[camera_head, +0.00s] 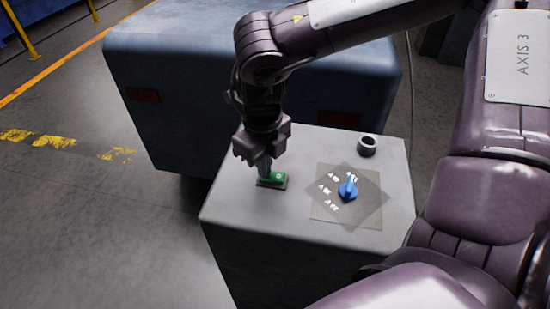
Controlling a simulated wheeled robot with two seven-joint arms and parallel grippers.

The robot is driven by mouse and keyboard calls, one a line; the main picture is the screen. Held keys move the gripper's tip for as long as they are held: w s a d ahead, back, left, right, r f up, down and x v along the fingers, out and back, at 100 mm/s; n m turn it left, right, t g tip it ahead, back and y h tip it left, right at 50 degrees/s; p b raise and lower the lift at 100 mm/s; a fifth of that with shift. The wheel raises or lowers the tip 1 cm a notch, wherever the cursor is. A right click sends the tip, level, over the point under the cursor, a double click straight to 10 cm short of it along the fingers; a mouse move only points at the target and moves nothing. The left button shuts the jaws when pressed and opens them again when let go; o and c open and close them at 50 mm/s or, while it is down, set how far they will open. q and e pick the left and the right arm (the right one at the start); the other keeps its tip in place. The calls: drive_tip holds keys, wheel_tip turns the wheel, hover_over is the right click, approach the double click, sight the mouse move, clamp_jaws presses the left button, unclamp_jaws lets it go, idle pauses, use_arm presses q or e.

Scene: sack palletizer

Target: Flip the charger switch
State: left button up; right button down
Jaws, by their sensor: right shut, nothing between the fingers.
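A small green switch (278,180) on a dark base sits on top of a grey box (235,208). A blue rotary knob (347,190) stands on a grey plate with white markings, to the right of the green switch. My right gripper (264,169) is shut and empty, pointing down at the left end of the green switch. Its fingertips overlap the switch in the picture; I cannot tell whether they touch it. The gripper hides part of the switch, so its position is unclear. My left gripper is not in view.
A dark ring-shaped part (367,146) sits at the back right of the box top. A large blue-grey machine body (190,80) stands behind the box. The floor at left is open, with worn yellow markings (40,137).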

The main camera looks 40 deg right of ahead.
wheel_tip(320, 180, up, 7)
drive_tip(key=p, duration=0.4)
idle(0.4)
drive_tip(key=shift+s+d, duration=0.1)
idle(0.4)
